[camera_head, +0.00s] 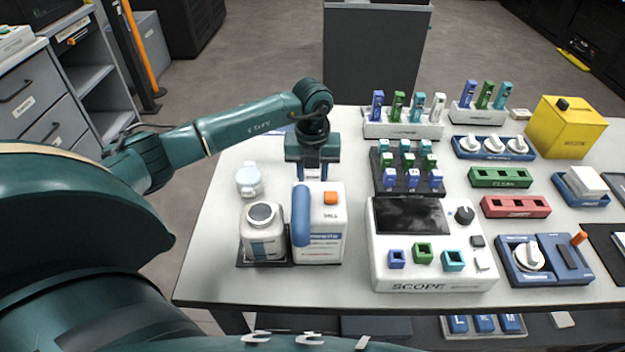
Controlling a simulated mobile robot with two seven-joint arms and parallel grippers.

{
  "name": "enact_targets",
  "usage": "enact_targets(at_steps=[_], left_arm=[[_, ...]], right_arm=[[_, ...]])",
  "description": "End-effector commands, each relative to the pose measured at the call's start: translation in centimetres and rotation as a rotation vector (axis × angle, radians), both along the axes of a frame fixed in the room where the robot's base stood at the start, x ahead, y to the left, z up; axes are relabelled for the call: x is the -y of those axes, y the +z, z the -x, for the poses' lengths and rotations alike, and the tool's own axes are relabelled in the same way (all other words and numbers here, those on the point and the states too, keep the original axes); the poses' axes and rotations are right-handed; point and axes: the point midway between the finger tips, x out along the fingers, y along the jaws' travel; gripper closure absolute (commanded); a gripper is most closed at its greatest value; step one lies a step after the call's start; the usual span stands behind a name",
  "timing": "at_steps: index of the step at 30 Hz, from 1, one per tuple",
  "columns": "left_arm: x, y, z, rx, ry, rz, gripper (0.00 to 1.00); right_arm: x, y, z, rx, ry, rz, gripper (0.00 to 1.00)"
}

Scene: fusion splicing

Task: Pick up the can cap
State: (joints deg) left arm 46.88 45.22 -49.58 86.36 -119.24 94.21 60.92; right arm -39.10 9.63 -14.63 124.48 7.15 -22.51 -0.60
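A white can (319,235) with a blue label and a thick blue handle stands on a dark tray at the left of the table. An orange cap (330,198) sits on its top. My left gripper (312,174) points down just behind the can's top, over its far edge. Its two fingers show apart, with nothing visible between them; the fingertips are partly hidden by the can. The gripper appears clear of the orange cap. My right gripper is not in view.
A white jar (264,238) with a grey top stands left of the can. The scope box (433,274) is to the right. Colored holders and a yellow box (566,130) fill the right side.

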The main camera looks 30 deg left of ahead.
Motion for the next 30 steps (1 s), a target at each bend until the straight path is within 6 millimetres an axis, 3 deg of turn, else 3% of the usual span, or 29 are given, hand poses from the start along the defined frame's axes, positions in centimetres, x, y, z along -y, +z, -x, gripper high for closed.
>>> enact_targets(at_steps=[7,14,30], left_arm=[[0.0,0.0,0.0,0.0,0.0,0.0,0.9],[0.0,0.4,-0.1,0.002,0.0,0.0,0.9],[0.0,9.3,-0.1,0.002,0.0,0.0,0.9]], right_arm=[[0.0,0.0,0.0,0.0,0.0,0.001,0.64],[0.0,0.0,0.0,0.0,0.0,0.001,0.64],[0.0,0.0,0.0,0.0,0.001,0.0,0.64]])
